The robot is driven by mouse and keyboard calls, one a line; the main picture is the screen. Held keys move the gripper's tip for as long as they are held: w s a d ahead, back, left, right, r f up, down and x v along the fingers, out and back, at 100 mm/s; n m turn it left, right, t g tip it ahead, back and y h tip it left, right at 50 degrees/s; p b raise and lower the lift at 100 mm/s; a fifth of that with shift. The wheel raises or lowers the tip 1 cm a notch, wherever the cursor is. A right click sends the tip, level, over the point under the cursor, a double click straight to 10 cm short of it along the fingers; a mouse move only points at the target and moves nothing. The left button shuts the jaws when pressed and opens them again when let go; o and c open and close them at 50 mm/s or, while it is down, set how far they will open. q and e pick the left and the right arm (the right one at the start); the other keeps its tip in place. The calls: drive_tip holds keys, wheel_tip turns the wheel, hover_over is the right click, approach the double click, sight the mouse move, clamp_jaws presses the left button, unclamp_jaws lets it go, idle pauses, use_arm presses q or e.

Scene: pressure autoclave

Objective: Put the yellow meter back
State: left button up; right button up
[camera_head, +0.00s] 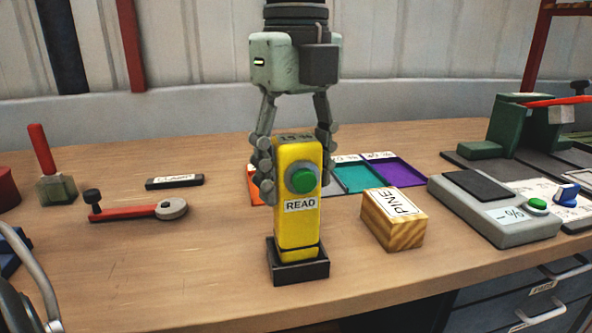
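The yellow meter (298,225) stands upright at the front middle of the bench, with a green button, a "READ" label and a small display at its top. Its foot is in or on a dark square stand (299,272); how deep it sits cannot be seen. My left gripper (294,165) reaches down from above, with one finger on each side of the meter's upper part. The fingers appear to touch both sides, so it looks shut on the meter. My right gripper is not in view.
A wood block labelled "PINE" (393,219) sits right of the meter. Coloured trays, including a teal one (358,179) and a purple one (400,173), lie behind. A grey device (493,208) is at right, a red-handled tool (135,210) at left.

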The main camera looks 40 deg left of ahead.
use_arm(q)
drive_tip(key=shift+o, duration=0.2)
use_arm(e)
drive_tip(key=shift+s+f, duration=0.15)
use_arm(q)
drive_tip(key=shift+r, duration=0.2)
drive_tip(key=shift+r+p, duration=0.6)
drive_tip(key=shift+p, duration=0.3)
wheel_tip(320, 180, up, 10)
drive_tip(key=shift+r, duration=0.8)
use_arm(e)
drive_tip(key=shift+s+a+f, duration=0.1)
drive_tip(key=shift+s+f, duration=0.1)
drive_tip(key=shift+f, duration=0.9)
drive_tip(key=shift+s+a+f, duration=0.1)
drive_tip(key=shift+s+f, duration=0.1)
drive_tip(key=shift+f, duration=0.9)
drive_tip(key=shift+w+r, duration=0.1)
